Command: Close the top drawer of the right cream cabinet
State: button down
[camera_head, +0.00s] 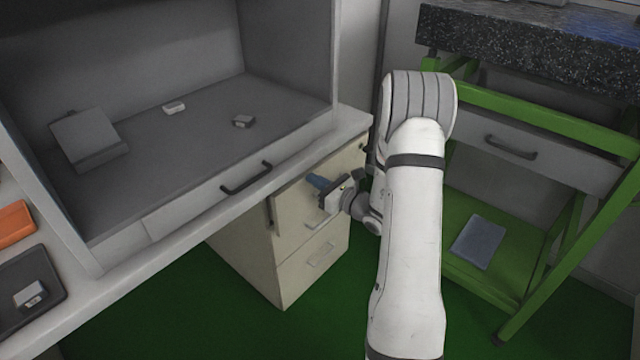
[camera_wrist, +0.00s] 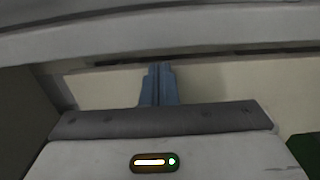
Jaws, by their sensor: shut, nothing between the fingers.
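The cream cabinet (camera_head: 250,262) stands under the grey worktop on the green floor. Its top drawer (camera_head: 290,235) has a cream front that looks nearly level with the drawer below; I cannot tell whether a small gap is left. My gripper (camera_head: 318,182) is at the upper part of this front, just below the worktop edge, and partly covers it. Its blue fingers are shut with nothing between them. In the wrist view the fingers (camera_wrist: 159,85) point at the cream front (camera_wrist: 225,88), close to its dark upper edge. Contact cannot be told.
A green-framed stand (camera_head: 540,120) with a grey drawer (camera_head: 500,145) and a green lower shelf is at the right. Small objects lie inside the grey hood (camera_head: 200,140).

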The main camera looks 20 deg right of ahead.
aim_at(304, 174)
jog(key=x, duration=0.4)
jog(key=shift+w+a, duration=0.15)
jog(key=shift+w+r, duration=0.1)
jog(key=shift+r, duration=0.1)
